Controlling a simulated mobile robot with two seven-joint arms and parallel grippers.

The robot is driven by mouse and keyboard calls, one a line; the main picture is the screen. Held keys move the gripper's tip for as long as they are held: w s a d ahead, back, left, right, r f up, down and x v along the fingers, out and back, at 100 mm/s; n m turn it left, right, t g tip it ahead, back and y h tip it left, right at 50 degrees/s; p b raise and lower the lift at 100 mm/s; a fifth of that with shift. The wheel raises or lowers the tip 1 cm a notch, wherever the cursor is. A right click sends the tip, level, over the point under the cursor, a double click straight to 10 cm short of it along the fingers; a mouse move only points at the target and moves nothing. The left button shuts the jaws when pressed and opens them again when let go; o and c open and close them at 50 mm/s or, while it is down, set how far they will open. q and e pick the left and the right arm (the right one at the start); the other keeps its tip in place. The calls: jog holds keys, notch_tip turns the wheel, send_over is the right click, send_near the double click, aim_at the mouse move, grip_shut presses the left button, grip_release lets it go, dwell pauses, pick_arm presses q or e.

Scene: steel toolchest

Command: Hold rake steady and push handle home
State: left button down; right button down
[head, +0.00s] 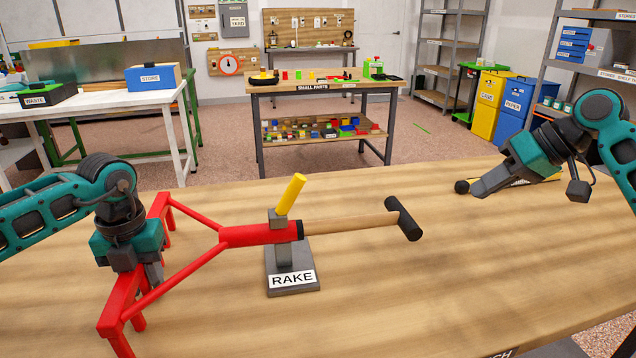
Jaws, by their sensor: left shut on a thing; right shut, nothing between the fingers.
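The red rake (262,233) lies across a grey stand labelled RAKE (293,290), with its wide toothed head at the left. A yellow bar (290,194) stands tilted at the top of the stand. The wooden handle (350,224) runs into the dark collar of the rake's red socket; how deep it sits is hidden. A black crosspiece (403,219) caps the handle's right end. My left gripper (150,278) is shut on the rake head, its fingertips partly hidden. My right gripper (480,190) is shut and empty, well to the right of the crosspiece, not touching it.
A black-ended tool with a yellow part (547,179) lies behind my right gripper, partly hidden. The wooden bench (450,290) is bare right of and in front of the handle. A small parts table (330,86) stands farther back.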

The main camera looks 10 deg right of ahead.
pick_arm(q)
jog(key=shift+s+d+f, duration=0.1)
jog(key=shift+s+f, duration=0.1)
jog(key=shift+f, duration=0.15)
